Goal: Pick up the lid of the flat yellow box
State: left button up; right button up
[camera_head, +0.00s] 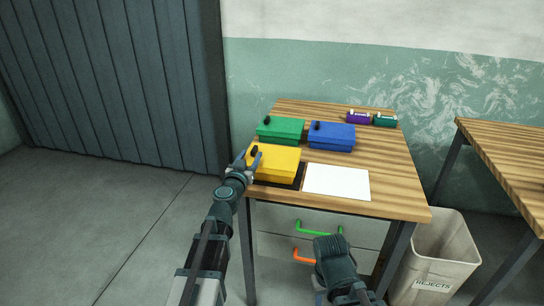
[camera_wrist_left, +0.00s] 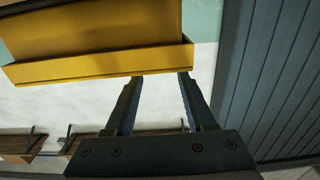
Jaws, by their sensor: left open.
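The flat yellow box (camera_head: 274,164) stands at the near left of the wooden table, on a dark mat (camera_head: 300,178). Its yellow lid is on it, and a dark knob shows at the lid's left end, close to my gripper. My left gripper (camera_head: 250,160) is at the box's left side, open and empty. In the left wrist view, the two spread fingertips (camera_wrist_left: 160,76) are at the edge of the yellow lid rim (camera_wrist_left: 100,62). I cannot tell whether they touch it. Of my right arm, a dark link shows at the bottom; its fingers do not show.
A green box (camera_head: 281,131) and a blue box (camera_head: 332,139) stand behind the yellow one. A purple item (camera_head: 358,118) and a teal item (camera_head: 385,120) lie at the back right. A white sheet (camera_head: 337,182) lies right of the yellow box. A rejects bin (camera_head: 440,255) stands right of the table.

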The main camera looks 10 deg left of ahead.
aim_at(252, 152)
pick_arm(q)
jog(key=shift+w+f, duration=0.1)
jog(key=shift+w, duration=2.75)
grip_shut()
